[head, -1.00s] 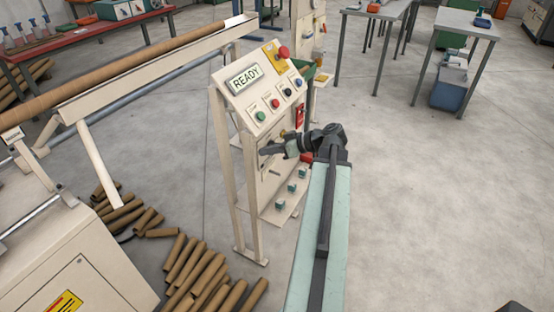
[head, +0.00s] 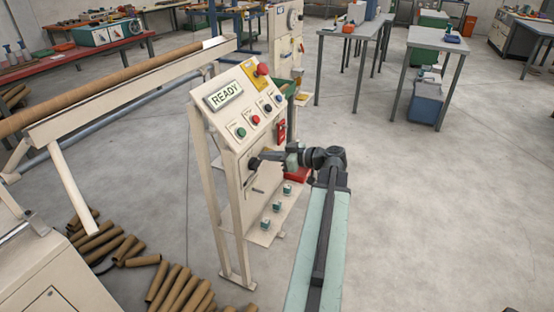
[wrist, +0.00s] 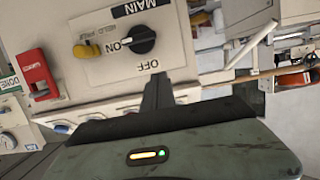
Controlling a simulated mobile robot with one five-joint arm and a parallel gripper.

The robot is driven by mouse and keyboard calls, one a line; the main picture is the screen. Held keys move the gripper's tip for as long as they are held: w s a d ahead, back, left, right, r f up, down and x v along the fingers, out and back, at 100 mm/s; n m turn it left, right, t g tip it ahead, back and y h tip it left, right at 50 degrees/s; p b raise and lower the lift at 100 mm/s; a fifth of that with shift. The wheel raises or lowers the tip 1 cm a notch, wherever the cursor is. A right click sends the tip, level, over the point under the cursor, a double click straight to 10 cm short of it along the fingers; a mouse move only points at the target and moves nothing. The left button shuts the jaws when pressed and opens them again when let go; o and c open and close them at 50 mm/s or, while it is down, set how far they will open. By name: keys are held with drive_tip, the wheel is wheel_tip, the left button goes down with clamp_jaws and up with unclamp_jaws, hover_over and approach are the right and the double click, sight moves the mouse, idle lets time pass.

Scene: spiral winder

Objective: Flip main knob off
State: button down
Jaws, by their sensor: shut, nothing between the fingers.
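The main knob (wrist: 141,40) is a black rotary switch with a white mark on a pale panel, seen upside down in the wrist view. MAIN is printed above it, ON to its left and OFF below it. My gripper (wrist: 158,82) is shut and empty. Its dark fingertips are just below the knob, by the OFF label; contact is unclear. In the head view my gripper (head: 265,160) reaches left to the front of the control stand (head: 236,225) and mostly covers the knob area.
A yellow part (wrist: 87,50) and a red box (wrist: 38,72) sit beside the knob. The stand's sloped top has a READY display (head: 223,95), several buttons and a red stop button (head: 262,69). Cardboard tubes (head: 175,288) lie at lower left. Floor to the right is open.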

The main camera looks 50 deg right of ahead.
sight(255, 164)
drive_tip(key=x, duration=0.4)
drive_tip(key=shift+f+b, duration=0.1)
drive_tip(key=shift+b, duration=0.3)
wheel_tip(255, 164, down, 4)
drive_tip(key=b, duration=0.4)
